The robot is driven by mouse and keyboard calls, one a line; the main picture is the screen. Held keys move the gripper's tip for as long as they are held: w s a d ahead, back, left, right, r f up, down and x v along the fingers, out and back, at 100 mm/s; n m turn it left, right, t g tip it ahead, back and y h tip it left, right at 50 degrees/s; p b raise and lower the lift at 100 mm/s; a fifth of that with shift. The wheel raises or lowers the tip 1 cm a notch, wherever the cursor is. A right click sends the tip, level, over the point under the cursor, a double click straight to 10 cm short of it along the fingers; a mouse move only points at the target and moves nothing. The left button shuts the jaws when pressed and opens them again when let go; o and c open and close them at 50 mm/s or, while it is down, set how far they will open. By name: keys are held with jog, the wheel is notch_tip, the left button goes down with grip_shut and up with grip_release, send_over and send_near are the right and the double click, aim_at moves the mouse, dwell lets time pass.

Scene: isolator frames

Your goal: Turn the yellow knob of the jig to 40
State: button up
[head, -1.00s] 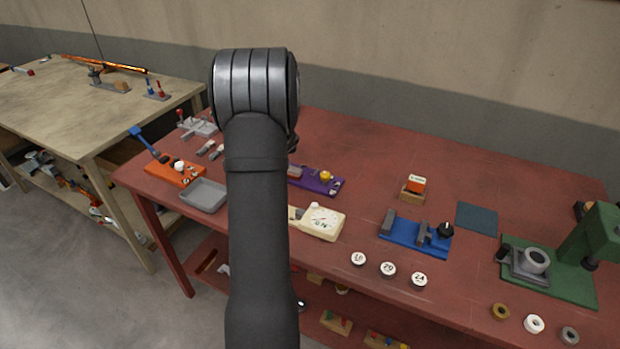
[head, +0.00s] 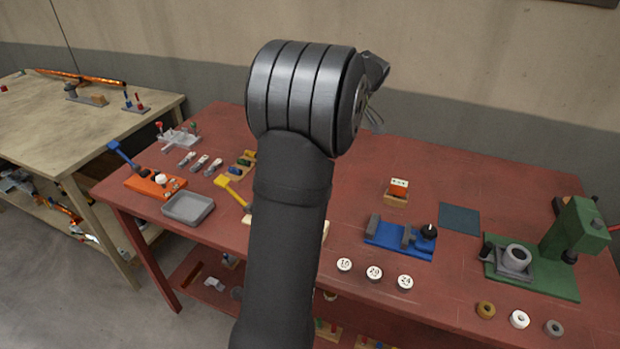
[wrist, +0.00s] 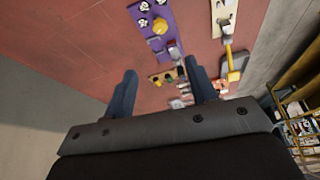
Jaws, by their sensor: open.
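The purple jig (wrist: 153,36) shows at the upper middle of the wrist view, with its round yellow knob (wrist: 160,26) near the top edge. A grey block sits lower on the same base. Any scale marks around the knob are too small to read. In the head view my arm hides the jig. My gripper (wrist: 160,68) is open and empty, its two dark fingers apart. It is clear of the jig, and the knob shows beyond the fingertips. In the head view only a dark part of the gripper shows behind my wrist.
A cream device with a yellow lever (head: 232,190) is mostly hidden by my arm. A grey tray (head: 188,208) and an orange fixture (head: 154,186) stand left. A blue fixture (head: 398,238), numbered discs (head: 374,272) and a green press (head: 575,240) stand right.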

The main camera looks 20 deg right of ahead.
jog(key=x, duration=1.7)
jog(key=shift+f, duration=0.15)
jog(key=c, duration=1)
